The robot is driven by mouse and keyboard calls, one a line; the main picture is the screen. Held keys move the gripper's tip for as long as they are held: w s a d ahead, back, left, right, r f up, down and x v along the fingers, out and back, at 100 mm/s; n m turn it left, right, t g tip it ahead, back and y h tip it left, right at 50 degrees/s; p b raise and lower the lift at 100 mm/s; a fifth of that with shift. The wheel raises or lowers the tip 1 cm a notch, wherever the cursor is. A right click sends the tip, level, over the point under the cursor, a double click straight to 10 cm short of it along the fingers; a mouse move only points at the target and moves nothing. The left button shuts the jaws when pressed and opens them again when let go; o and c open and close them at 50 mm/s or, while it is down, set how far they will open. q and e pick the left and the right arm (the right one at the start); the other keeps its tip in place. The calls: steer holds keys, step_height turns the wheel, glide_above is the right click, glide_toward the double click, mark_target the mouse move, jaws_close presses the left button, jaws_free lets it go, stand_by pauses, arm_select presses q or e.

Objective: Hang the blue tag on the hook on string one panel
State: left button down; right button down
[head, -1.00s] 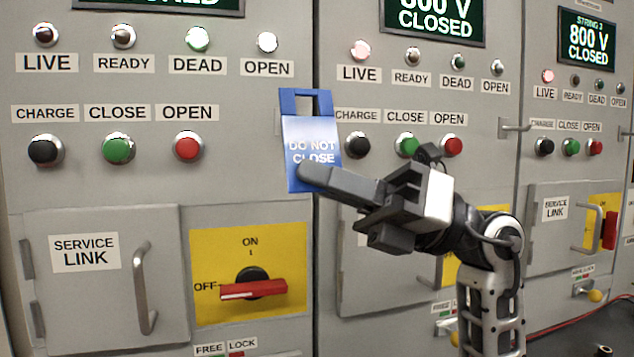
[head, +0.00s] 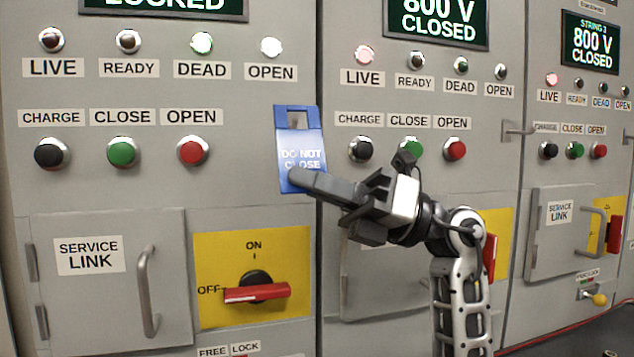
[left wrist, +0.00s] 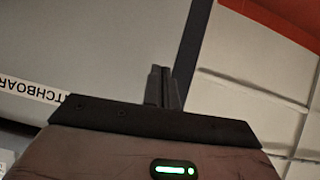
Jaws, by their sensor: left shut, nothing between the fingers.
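The blue tag (head: 301,151), marked DO NOT CLOSE, is upright in front of the right edge of the left panel (head: 110,195), whose display ends in LOCKED. My right gripper (head: 302,180) is shut on the tag's lower end. The tag's top has a slot, with something greyish showing through it. No hook on the left panel shows clearly; the tag covers that spot, and I cannot tell whether the two touch. My left gripper (left wrist: 164,88) is shut and empty in the left wrist view, away from the tag.
On the left panel are the push buttons (head: 122,153), a service link door handle (head: 148,290) and a red rotary switch (head: 256,292) at OFF. The middle panel carries a protruding bracket (head: 515,131) at its right edge. My right arm covers part of that panel.

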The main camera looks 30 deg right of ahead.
steer(key=shift+w+d+f, duration=0.1)
steer(key=shift+w+d, duration=0.05)
steer(key=shift+w, duration=0.45)
steer(key=shift+w+d+f, duration=0.15)
steer(key=shift+w, duration=0.45)
steer(key=shift+w+d+f, duration=0.1)
steer(key=shift+w+d, duration=0.05)
steer(key=shift+w, duration=0.45)
steer(key=c, duration=1.6)
jaws_free()
steer(key=shift+o, duration=0.2)
